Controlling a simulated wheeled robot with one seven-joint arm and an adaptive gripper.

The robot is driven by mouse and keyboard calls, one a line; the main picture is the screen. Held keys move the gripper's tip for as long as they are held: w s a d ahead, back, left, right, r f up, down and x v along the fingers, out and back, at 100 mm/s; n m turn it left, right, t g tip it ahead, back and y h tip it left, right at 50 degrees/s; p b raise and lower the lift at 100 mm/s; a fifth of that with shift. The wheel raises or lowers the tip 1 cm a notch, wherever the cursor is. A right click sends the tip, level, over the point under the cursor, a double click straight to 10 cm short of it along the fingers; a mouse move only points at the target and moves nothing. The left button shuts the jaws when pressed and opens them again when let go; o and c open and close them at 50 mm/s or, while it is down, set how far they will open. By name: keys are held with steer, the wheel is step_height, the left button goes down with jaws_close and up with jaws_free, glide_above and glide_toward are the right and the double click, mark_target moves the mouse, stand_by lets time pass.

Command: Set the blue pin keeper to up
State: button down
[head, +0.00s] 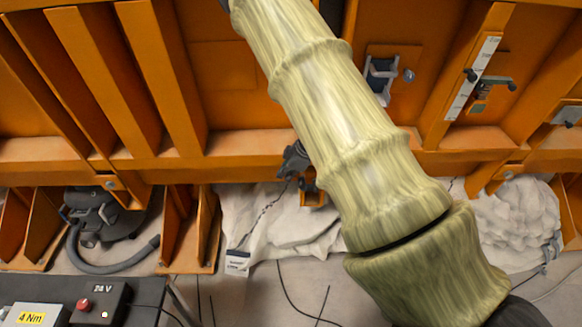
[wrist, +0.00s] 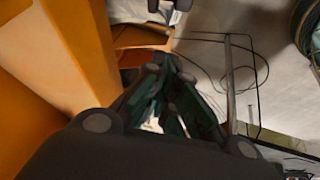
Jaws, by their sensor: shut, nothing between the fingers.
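A dark blue piece in a grey bracket (head: 380,70), with a round knob at its right, sits on a square orange plate on the sandbed's side, just right of my arm in the head view. It looks like the blue pin keeper, but its exact position is hard to tell. It cannot be made out in the wrist view. My gripper (wrist: 160,70) shows in the wrist view as dark fingers drawn together with nothing held. It is beside an orange beam, with floor beyond. In the head view my arm crosses the middle and hides part of the frame.
Right of the bracket is a white scale strip (head: 472,78) with a dark handled clamp (head: 494,84). A dark fitting (head: 293,160) hangs at the lower beam. Orange ribs (head: 85,60) project at left. A 24 V control box (head: 95,303) stands lower left. Cables lie on the floor.

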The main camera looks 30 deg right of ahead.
mark_target(303, 187)
steer(key=d+f+p, duration=0.1)
steer(key=s+d+f+p, duration=0.1)
steer(key=f, duration=0.1)
steer(key=shift+d+f, duration=0.1)
steer(key=shift+f, duration=0.15)
steer(key=shift+s, duration=0.15)
stand_by(0.5)
